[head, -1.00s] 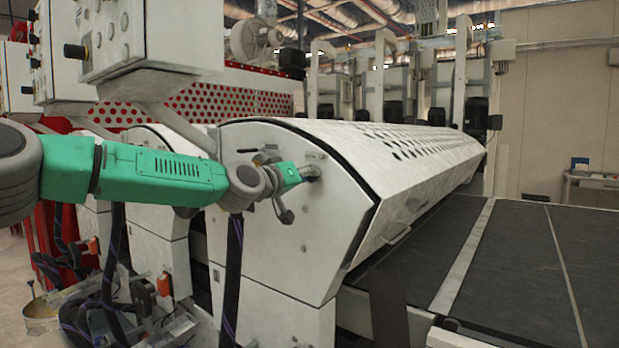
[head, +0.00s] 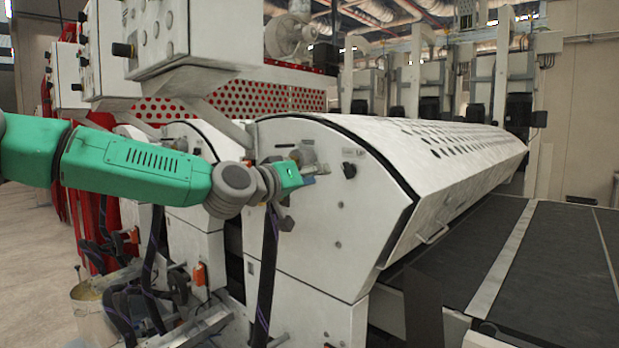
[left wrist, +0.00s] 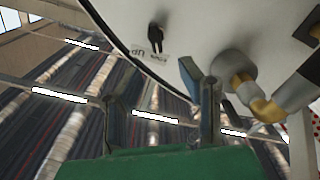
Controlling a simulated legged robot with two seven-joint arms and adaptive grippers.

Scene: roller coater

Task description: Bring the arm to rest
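My left arm (head: 135,168) reaches in from the left in the head view, with green and grey links. Its left gripper (head: 306,180) is in front of the white end panel (head: 335,235) of the roller coater. In the left wrist view the two fingers of the left gripper (left wrist: 160,98) stand apart with nothing between them. A black knob (left wrist: 155,38) and a brass and grey fitting (left wrist: 250,92) on the panel lie beyond the fingers. The knob also shows in the head view (head: 349,170), right of the gripper. My right gripper is in neither view.
A white control box (head: 195,35) hangs above my left arm. A dark conveyor belt (head: 565,265) runs at the right. Hoses (head: 268,270) hang below the gripper. A bucket (head: 92,312) stands on the floor at lower left, where bare floor shows.

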